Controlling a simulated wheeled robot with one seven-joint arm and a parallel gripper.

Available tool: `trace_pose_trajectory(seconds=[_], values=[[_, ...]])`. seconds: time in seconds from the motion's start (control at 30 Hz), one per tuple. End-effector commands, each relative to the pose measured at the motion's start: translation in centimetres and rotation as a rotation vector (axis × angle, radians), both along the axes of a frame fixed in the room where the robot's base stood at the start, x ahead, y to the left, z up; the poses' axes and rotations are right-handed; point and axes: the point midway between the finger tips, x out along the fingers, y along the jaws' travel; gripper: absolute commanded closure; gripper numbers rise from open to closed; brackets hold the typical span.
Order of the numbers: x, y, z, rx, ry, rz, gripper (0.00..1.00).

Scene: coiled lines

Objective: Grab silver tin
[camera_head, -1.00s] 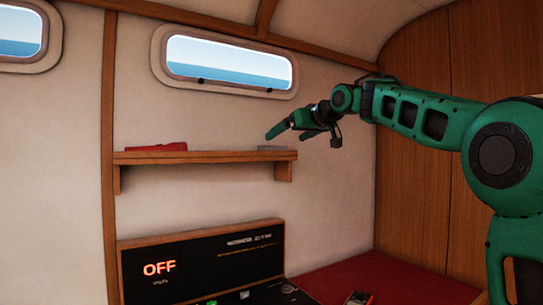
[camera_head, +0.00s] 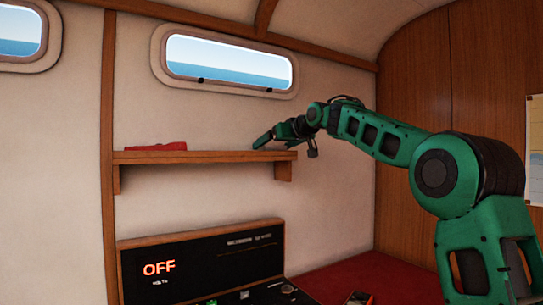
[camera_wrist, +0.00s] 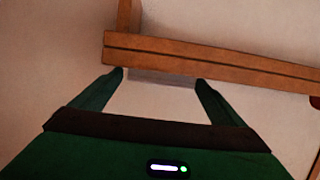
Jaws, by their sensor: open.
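The silver tin (camera_wrist: 161,78) shows in the wrist view as a low, pale grey shape against the shelf edge, between my fingertips. Its outline blends with the pale area below it. In the head view my gripper (camera_head: 272,138) is at the right end of the wooden shelf (camera_head: 215,156) and largely hides the tin. In the wrist view my gripper (camera_wrist: 160,82) is open, one finger on each side of the tin. I cannot tell whether either finger touches it.
A red folded item (camera_head: 170,146) lies on the left part of the shelf. Below stands a dark panel (camera_head: 205,262) with a lit OFF sign. A red surface (camera_head: 350,275) lies to its right. The wall behind the shelf is close.

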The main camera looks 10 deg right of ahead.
Motion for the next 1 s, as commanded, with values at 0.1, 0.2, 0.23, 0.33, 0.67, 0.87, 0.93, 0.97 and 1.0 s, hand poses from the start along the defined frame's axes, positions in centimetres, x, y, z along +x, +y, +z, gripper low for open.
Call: trace_pose_trajectory(seconds=[0.1, 0.2, 0.23, 0.33, 0.67, 0.87, 0.93, 0.97, 1.0], values=[[0.1, 0.0, 0.0, 0.000, 0.000, 0.000, 0.06], [0.1, 0.0, 0.0, 0.000, 0.000, 0.000, 0.06], [0.1, 0.0, 0.0, 0.000, 0.000, 0.000, 0.13], [0.0, 0.0, 0.0, 0.000, 0.000, 0.000, 0.37], [0.0, 0.0, 0.0, 0.000, -0.001, 0.000, 0.54], [0.1, 0.0, 0.7, -0.001, -0.001, 0.000, 0.54], [0.1, 0.0, 1.2, 0.000, -0.002, 0.000, 0.54], [0.1, 0.0, 1.5, 0.000, -0.003, 0.000, 0.54], [0.1, 0.1, 2.0, 0.000, -0.002, 0.001, 0.54]])
